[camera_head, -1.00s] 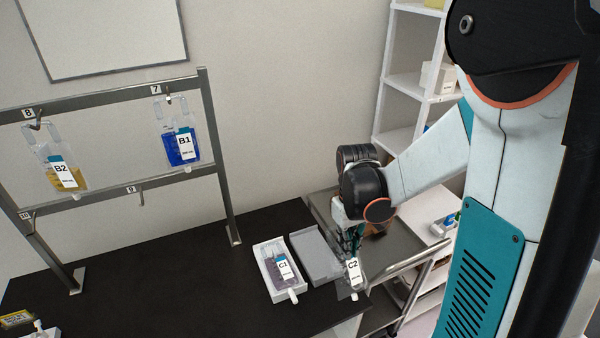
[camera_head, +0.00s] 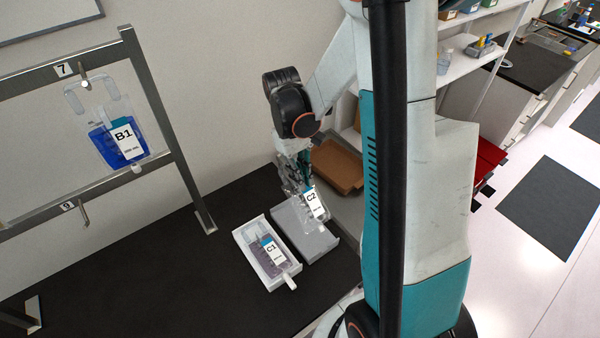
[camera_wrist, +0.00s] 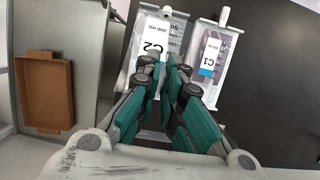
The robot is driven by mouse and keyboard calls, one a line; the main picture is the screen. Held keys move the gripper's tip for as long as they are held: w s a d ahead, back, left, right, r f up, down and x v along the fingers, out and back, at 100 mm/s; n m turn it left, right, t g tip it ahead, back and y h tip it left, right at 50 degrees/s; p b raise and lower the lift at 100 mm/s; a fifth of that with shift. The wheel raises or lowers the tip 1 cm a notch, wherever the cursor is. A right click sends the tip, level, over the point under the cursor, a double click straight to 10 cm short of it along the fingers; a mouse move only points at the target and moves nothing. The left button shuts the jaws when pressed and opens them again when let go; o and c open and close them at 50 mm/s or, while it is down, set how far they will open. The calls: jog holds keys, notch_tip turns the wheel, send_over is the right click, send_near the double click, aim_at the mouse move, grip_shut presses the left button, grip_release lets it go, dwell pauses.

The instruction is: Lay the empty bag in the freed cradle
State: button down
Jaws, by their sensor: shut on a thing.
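My gripper (camera_head: 300,172) is shut on the empty clear bag labelled C2 (camera_head: 314,203) and holds it hanging above the grey cradle (camera_head: 322,246) on the black bench. In the wrist view the gripper (camera_wrist: 165,65) covers part of the bag C2 (camera_wrist: 152,42), and the cradle behind it is mostly hidden. The bag looks flat and clear, with a white label. Beside it, on the left in the head view, the white cradle (camera_head: 242,240) holds the purple-grey bag C1 (camera_head: 268,254), which also shows in the wrist view (camera_wrist: 210,58).
A metal rack stands on the left, with blue bag B1 (camera_head: 120,142) on hook 7 and hook 9 (camera_head: 84,214) empty. A brown tray (camera_head: 336,167) lies beyond the gripper. White shelves (camera_head: 462,45) stand behind my arm. The front of the black bench (camera_head: 130,275) is clear.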

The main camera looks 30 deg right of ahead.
aim_at(301, 193)
jog(key=shift+f+b, duration=2.45)
jog(key=shift+f, duration=1.25)
jog(key=c, duration=1.7)
grip_release()
jog(key=shift+o, duration=0.2)
jog(key=shift+r, duration=0.1)
jog(key=v, duration=1.2)
jog(key=s+a+f+t+b, duration=0.6)
jog(key=s+a+t+b, duration=0.4)
jog(key=b, duration=0.4)
jog(key=shift+s+a+t, duration=0.3)
jog(key=shift+s+a, duration=0.4)
jog(key=shift+a, duration=0.15)
